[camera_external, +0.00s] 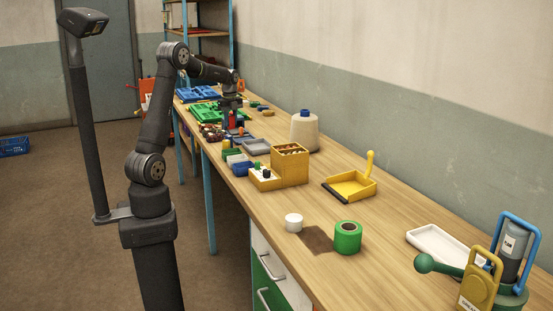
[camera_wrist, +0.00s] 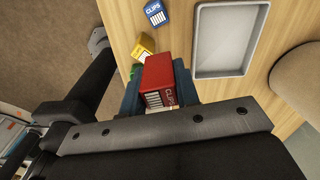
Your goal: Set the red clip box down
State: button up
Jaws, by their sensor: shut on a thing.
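The red clip box (camera_wrist: 168,72) sits between the two fingers of my gripper (camera_wrist: 160,88) in the wrist view, its label partly showing toward the wrist. My gripper is shut on it. In the external view the red box (camera_external: 232,119) shows small under my gripper (camera_external: 232,108), over the far half of the workbench. Whether its underside touches the bench cannot be told.
A grey tray (camera_wrist: 197,45) lies just right of the red box in the wrist view. A thread cone (camera_external: 304,133) stands by the wall side. Green and blue trays (camera_external: 197,92) lie farther along. The bench edge is close on the left.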

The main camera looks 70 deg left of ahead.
notch_tip(320, 180, up, 5)
jog(key=w+d+m, duration=0.3)
jog(key=w+d, duration=0.6)
jog(key=d, duration=0.4)
jog(key=w+d+m, duration=0.3)
jog(key=w+d, duration=0.7)
jog(key=d, duration=0.2)
jog(key=w+d+m, duration=0.3)
jog(key=d+m, duration=0.2)
jog(key=d, duration=2.6)
jog(key=s+d+m, duration=0.2)
jog(key=s+d, duration=0.2)
jog(key=d, duration=0.6)
jog(key=s+d+m, duration=0.1)
jog(key=s+d, duration=0.3)
jog(key=d, duration=0.6)
jog(key=s+d+m, duration=0.2)
jog(key=s+d, duration=0.2)
jog(key=d, duration=0.6)
jog(key=s+d+m, duration=0.4)
jog(key=s+d, duration=1.5)
jog(key=s, duration=0.3)
jog(key=w+f, duration=0.8)
jog(key=w+a+f, duration=0.1)
jog(key=w+f, duration=0.2)
jog(key=f, duration=0.1)
jog(key=shift+w+f, duration=0.2)
jog(key=shift+w, duration=0.2)
jog(key=shift+f, duration=2.05)
